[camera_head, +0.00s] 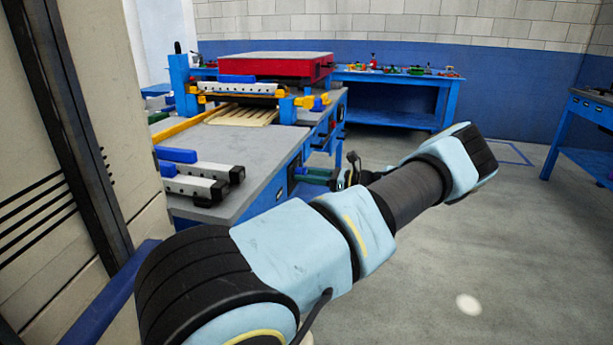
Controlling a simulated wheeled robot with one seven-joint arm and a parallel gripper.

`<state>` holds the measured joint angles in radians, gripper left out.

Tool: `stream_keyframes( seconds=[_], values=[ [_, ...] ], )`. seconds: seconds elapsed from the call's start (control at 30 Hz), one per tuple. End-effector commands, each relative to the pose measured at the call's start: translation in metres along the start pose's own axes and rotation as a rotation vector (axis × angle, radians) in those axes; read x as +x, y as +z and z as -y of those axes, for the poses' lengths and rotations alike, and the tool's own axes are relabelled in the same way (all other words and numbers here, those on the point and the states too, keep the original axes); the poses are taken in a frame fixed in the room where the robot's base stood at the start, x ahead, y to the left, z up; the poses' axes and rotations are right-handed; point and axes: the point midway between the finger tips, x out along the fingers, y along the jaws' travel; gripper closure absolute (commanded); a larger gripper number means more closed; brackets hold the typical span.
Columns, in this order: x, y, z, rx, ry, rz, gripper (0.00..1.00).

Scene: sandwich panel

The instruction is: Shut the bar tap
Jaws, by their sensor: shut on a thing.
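My gripper (342,178) shows only as a small dark shape behind my forearm, at the right side of the blue workbench (264,188). It is shut on a small part beside the bench, which seems to be the bar tap. The tap itself is too small and too hidden by my arm and gripper to make out, and its handle angle cannot be told.
The bench carries a red press (275,68), white clamp bars (200,182) with blue blocks, and a slatted wooden panel (240,116). A blue table (392,98) with small coloured parts stands behind. Another blue table (592,108) is at right. The grey floor (520,250) is clear.

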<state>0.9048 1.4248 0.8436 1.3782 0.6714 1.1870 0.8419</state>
Motion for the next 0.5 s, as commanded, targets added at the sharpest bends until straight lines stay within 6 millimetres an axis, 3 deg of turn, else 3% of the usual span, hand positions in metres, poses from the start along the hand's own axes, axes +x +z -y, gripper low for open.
stream_keyframes(
  seconds=[0.5],
  values=[
    [-0.0012, -0.0026, 0.0003, -0.133, 0.000, -0.001, 1.00]
  ],
)
